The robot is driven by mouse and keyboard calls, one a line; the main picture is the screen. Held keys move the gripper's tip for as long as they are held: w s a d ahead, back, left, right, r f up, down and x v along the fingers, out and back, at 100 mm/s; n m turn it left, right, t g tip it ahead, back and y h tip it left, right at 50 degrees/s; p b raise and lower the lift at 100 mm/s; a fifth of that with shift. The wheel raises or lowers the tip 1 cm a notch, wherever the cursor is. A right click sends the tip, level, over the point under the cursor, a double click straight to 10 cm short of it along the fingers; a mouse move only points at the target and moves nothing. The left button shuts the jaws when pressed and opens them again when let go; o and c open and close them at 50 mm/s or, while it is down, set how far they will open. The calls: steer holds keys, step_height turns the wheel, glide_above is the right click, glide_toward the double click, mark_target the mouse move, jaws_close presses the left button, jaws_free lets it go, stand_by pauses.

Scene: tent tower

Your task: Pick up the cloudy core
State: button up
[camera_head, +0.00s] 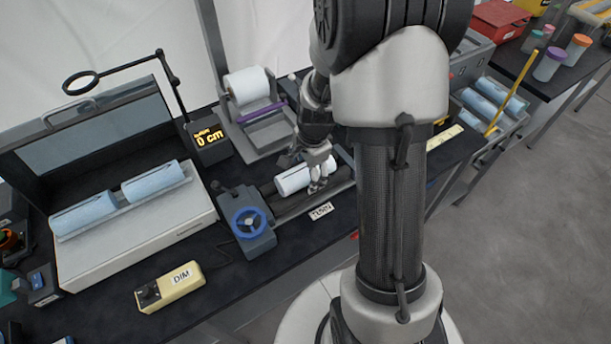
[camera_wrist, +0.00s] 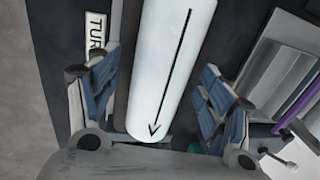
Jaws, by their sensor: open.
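A whitish cylindrical core (camera_head: 291,181) lies in the dark turning cradle (camera_head: 287,208) marked "TURN"; it looks like the cloudy core. In the wrist view the core (camera_wrist: 178,50) fills the middle, with a black arrow along it pointing at my gripper's base. My gripper (camera_head: 318,180) is over the core's right part in the head view. In the wrist view its blue-padded fingers (camera_wrist: 158,78) are open, one on each side of the core, with gaps between. My arm hides part of the scene right of the cradle.
A blue handwheel (camera_head: 249,222) stands at the cradle's left end. A light box (camera_head: 140,232) bears two pale blue cores. A yellow "DIM" box (camera_head: 170,287) lies in front.

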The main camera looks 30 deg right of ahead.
steer(key=shift+c, duration=0.5)
steer(key=c, duration=1.5)
steer(key=shift+c, duration=0.2)
steer(key=shift+r, duration=0.15)
